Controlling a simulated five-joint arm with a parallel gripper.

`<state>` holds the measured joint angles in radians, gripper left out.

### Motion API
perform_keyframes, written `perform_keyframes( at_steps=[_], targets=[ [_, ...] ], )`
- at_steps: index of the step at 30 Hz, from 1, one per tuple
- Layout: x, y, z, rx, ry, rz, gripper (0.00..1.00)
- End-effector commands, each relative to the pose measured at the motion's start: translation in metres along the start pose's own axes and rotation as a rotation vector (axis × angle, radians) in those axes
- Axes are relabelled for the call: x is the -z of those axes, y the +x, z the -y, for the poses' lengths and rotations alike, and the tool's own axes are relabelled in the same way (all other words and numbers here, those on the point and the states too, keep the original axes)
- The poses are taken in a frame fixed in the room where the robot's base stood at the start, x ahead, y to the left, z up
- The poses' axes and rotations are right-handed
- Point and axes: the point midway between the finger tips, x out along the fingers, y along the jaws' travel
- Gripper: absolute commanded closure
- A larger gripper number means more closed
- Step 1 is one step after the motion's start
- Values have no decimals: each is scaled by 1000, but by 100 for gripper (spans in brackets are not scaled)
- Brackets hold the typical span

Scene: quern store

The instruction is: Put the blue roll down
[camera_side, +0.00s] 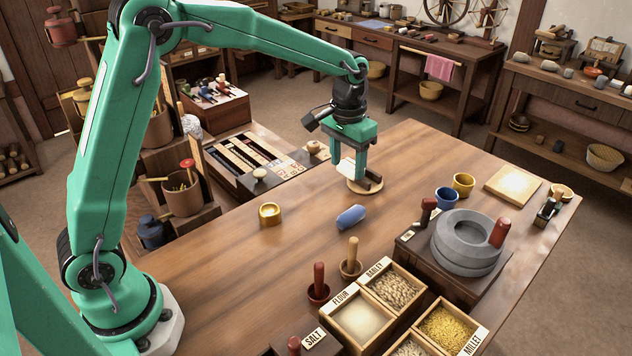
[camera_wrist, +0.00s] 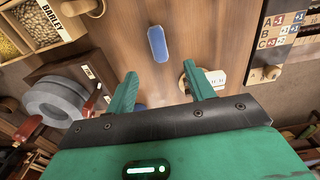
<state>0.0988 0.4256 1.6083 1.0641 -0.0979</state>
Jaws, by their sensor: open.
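The blue roll (camera_side: 351,216) lies on its side on the wooden table (camera_side: 290,255), in front of my gripper in the side view. In the wrist view the blue roll (camera_wrist: 157,44) is beyond the fingertips, apart from them. My gripper (camera_side: 349,168) is open and points down over the far edge area of the table, by a round wooden disc (camera_side: 362,188). In the wrist view the fingers of my gripper (camera_wrist: 161,75) stand wide apart with nothing held between them.
A grey quern (camera_side: 467,243) stands on a dark block at right. Blue (camera_side: 445,197) and yellow (camera_side: 463,184) cups are behind it. Grain boxes (camera_side: 393,287) and red-handled tools (camera_side: 319,285) are at the front. A brass cup (camera_side: 270,214) is left. Bare table surrounds the roll.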

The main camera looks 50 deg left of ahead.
Motion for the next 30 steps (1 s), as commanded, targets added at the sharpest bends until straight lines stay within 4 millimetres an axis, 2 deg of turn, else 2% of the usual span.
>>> perform_keyframes(
  at_steps=[6,15,21,30],
  targets=[
    [-31,-39,10,-5,-1,-63,46],
    [-82,-81,22,-8,-1,-152,46],
    [-119,-99,29,-9,-1,-211,46],
    [-174,-113,38,-7,-1,-299,46]
  ],
)
